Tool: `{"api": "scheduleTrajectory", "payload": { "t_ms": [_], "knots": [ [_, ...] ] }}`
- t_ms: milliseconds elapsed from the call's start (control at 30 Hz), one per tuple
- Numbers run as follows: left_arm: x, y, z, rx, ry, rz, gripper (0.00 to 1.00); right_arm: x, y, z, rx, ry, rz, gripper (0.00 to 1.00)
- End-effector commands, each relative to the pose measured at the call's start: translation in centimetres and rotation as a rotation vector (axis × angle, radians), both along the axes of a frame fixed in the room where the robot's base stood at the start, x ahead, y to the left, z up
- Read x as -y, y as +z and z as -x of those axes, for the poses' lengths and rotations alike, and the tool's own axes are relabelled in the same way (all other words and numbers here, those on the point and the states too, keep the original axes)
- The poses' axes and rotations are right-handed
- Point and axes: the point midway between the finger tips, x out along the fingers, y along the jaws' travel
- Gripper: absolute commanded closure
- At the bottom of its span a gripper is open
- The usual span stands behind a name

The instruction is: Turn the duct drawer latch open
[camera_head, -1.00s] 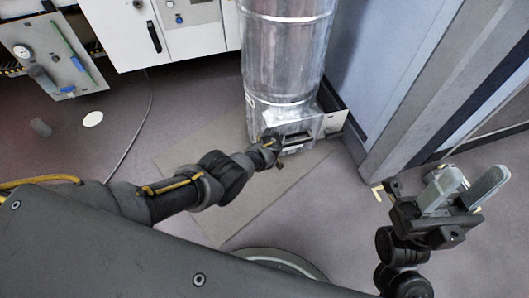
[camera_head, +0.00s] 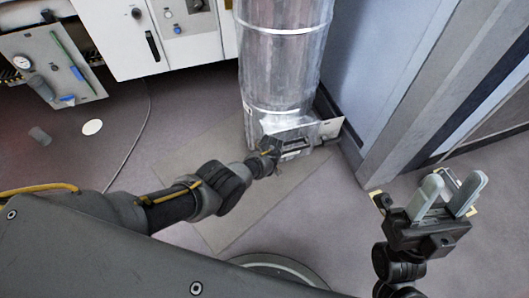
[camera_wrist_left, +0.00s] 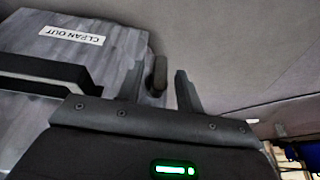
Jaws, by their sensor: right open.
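The silver duct (camera_head: 285,70) stands upright on the floor. At its foot is the drawer box, which bears a "CLEAN OUT" label (camera_wrist_left: 72,34) and a black handle bar (camera_wrist_left: 38,72) in the left wrist view. A dark, rounded latch (camera_wrist_left: 160,72) sticks out beside the box there. My left gripper (camera_wrist_left: 162,88) has its two fingers apart, with the latch showing between them; I see a gap to each finger. In the head view my left gripper (camera_head: 268,155) is at the drawer front and hides the latch. My right gripper (camera_head: 447,194) is open and empty, far from the duct.
A grey-blue wall panel (camera_head: 385,75) stands right of the duct. White cabinets (camera_head: 125,40) and a gauge panel (camera_head: 50,65) are at the back left. A thin cable (camera_head: 135,140) lies on the floor. The floor before the duct is otherwise clear.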

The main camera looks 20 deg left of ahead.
Motion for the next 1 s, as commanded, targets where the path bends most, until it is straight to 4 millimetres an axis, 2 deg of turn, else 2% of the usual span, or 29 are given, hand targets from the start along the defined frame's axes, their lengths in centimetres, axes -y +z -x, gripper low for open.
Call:
{"api": "scheduleTrajectory", "payload": {
  "t_ms": [33,67,267,400,600,800,1000],
  "knots": [
    [0.3,1.8,0.3,-0.001,-0.001,0.003,0.64,-0.4,0.8,0.0,-0.056,0.009,0.013,0.53],
    [0.3,1.6,0.4,0.0,0.0,0.001,0.64,-0.8,0.6,-0.5,-0.086,0.018,0.029,0.53],
    [0.7,3.3,0.9,0.001,-0.001,0.002,0.64,-3.4,-0.2,-3.1,-0.341,0.072,0.146,0.53],
    [1.0,4.5,1.4,0.0,0.0,0.001,0.64,-5.2,-1.5,-4.4,-0.515,0.107,0.234,0.53],
    [1.4,6.3,2.0,0.001,-0.001,0.002,0.64,-7.4,-3.9,-5.2,-0.753,0.146,0.364,0.53],
    [1.7,7.5,2.5,0.0,0.0,0.0,0.64,-7.5,-6.9,-6.0,-0.955,0.13,0.448,0.53],
    [1.8,8.1,2.7,0.001,0.001,0.0,0.64,-7.5,-8.6,-6.2,-1.065,0.121,0.494,0.53]
  ]
}}
